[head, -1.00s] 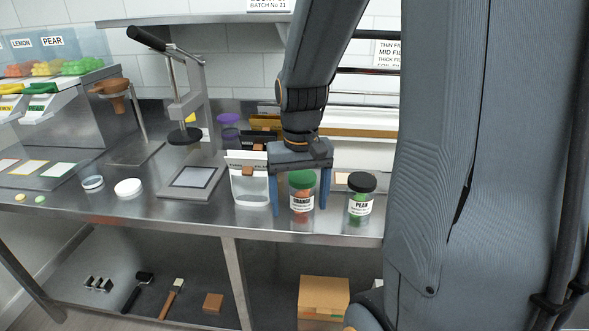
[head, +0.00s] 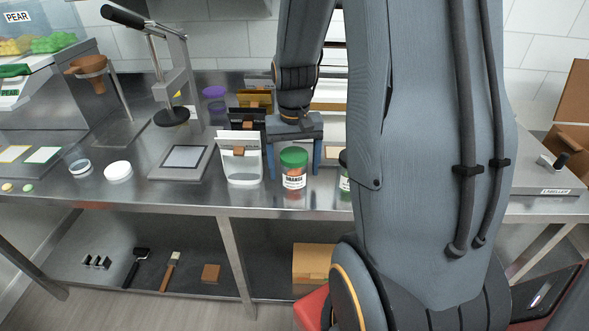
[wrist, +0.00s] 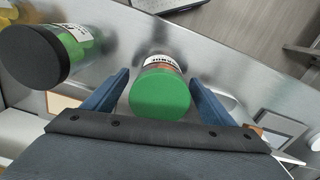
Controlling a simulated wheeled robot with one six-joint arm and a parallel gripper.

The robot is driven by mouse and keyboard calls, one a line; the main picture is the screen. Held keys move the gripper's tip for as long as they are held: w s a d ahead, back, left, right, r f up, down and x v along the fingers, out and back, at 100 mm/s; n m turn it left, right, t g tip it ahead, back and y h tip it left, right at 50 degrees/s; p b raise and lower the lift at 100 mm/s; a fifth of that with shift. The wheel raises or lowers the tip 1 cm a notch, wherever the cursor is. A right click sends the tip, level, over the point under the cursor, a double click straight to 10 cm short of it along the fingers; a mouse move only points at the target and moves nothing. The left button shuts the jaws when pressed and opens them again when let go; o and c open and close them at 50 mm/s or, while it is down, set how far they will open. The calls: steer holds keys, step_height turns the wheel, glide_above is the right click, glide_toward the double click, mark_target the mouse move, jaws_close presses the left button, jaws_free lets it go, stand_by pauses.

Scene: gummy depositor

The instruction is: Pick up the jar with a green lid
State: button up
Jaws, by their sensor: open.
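The jar with a green lid (head: 293,172) stands upright on the steel table, with a white label and orange contents. My gripper (head: 295,168) is open, with its blue fingers on either side of this jar. In the wrist view the green lid (wrist: 160,93) lies between the two fingertips (wrist: 160,82), with a gap on both sides. A second jar, with a black lid (wrist: 35,53) and green contents, stands close beside one finger; in the head view it is mostly hidden behind my arm, with a sliver (head: 345,172) showing.
A white bag holder (head: 240,160) stands just left of the gripper. A press with a flat plate (head: 184,160) and a white round lid (head: 118,170) are further left. The table's front edge is close. A lower shelf holds a cardboard box (head: 312,262) and small tools.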

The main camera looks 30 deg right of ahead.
steer(key=shift+f, duration=0.7)
steer(key=c, duration=1.2)
steer(key=shift+o, duration=0.2)
step_height(320, 180, up, 10)
steer(key=shift+r+b, duration=0.1)
steer(key=shift+b, duration=0.85)
